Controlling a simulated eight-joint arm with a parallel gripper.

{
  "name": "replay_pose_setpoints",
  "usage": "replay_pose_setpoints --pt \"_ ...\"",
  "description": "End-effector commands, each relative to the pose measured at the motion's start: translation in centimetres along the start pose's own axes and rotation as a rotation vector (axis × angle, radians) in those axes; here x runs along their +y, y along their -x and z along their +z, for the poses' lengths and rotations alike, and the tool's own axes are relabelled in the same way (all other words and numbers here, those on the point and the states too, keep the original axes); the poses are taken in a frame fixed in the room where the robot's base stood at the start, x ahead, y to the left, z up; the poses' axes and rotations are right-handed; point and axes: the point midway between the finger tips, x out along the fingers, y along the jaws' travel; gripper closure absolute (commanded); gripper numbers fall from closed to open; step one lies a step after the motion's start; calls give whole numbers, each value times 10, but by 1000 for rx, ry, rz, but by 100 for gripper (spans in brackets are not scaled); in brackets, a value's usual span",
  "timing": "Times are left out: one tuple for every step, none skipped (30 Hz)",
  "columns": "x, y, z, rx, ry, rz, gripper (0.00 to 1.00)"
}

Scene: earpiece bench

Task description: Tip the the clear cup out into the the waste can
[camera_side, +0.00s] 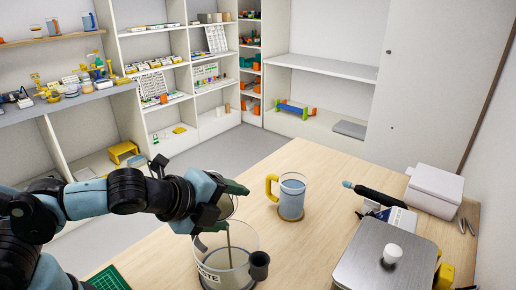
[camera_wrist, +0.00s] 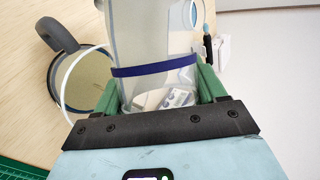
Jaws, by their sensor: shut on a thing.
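The clear cup (camera_wrist: 140,45), with a dark blue band, is between the green fingers of my gripper (camera_wrist: 160,92). In the side view my gripper (camera_side: 236,188) is shut on it, above the waste can. The cup there is tilted and mostly hidden by the fingers. A thin grey-brown streak (camera_side: 229,245), which looks like pouring liquid, runs from below the cup into the can. The waste can (camera_side: 240,262) is see-through, with a dark grey handle and lettering partly hidden. In the wrist view the can (camera_wrist: 56,75) is to the left of the cup.
A cup of blue liquid with a yellow handle (camera_side: 291,198) stands on a round coaster right of the can. A white box (camera_side: 434,190) stands at the back right. A green mat (camera_side: 108,279) lies left.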

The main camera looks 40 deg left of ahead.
Motion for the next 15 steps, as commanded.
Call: replay_pose_setpoints --pt "0 0 -1 -2 -5 -3 66" --pt "0 0 -1 -5 -7 -4 66" --pt "0 0 -1 -7 -10 -5 66" --pt "0 0 -1 -9 -12 -6 66" --pt "0 0 -2 -11 -15 -6 66" --pt "0 1 -2 -13 -19 -8 66" --pt "0 1 -2 -16 -22 -9 66" --pt "0 1 -2 -18 -24 -9 66" --pt "0 1 -2 -21 -27 -10 66" --pt "0 0 -2 -23 -29 -11 66" --pt "0 0 -2 -25 -31 -12 66" --pt "0 1 -2 -28 -34 -13 66" --pt "0 1 -2 -30 -37 -14 66" --pt "0 1 -2 -32 -39 -15 66" --pt "0 1 -2 -34 -42 -17 66"
